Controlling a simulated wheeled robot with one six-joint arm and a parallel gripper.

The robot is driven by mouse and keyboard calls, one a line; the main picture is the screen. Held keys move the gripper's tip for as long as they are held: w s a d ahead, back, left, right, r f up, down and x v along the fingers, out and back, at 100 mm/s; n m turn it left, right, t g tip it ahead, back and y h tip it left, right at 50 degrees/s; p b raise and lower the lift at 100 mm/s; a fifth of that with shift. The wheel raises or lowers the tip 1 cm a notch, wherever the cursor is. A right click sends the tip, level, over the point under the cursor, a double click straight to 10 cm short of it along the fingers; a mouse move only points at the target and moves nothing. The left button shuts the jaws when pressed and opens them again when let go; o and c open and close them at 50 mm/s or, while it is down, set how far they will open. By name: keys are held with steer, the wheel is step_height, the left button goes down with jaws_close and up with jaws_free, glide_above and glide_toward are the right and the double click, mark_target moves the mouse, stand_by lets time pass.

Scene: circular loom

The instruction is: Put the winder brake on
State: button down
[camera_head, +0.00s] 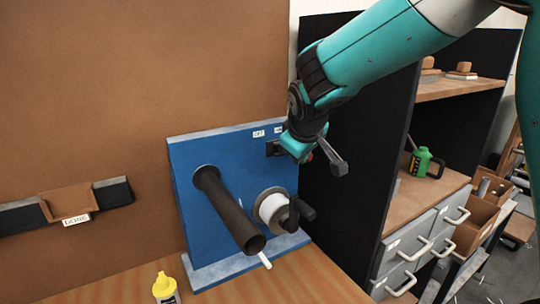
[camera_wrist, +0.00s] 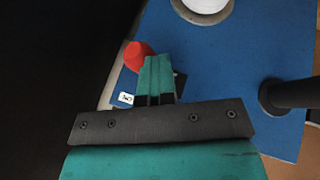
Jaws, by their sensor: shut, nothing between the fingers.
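My gripper (camera_head: 298,153) is in front of the upper right part of a blue panel (camera_head: 195,160). In the wrist view its two teal fingers (camera_wrist: 157,62) are together with nothing held. A red knob (camera_wrist: 137,55) is just beside the fingertips; a bit of red (camera_head: 309,156) shows next to the gripper in the head view. I cannot tell whether they touch. Which part is the winder brake is not clear, and the gripper hides part of the knob's mount.
A long dark tube (camera_head: 232,212) sticks out of the panel left of the spool. A yellow bottle (camera_head: 165,289) stands on the wooden table (camera_head: 285,287). A black partition (camera_head: 345,205) is close on the right, with shelves and drawers beyond.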

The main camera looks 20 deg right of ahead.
stand_by(0.3)
steer(key=s+a+f+b+v, duration=0.1)
steer(key=a+v, duration=0.1)
steer(key=v, duration=1)
steer(key=shift+a+b, duration=0.15)
steer(key=shift+b, duration=0.25)
steer(key=shift+s+r, duration=0.1)
steer(key=shift+s, duration=0.05)
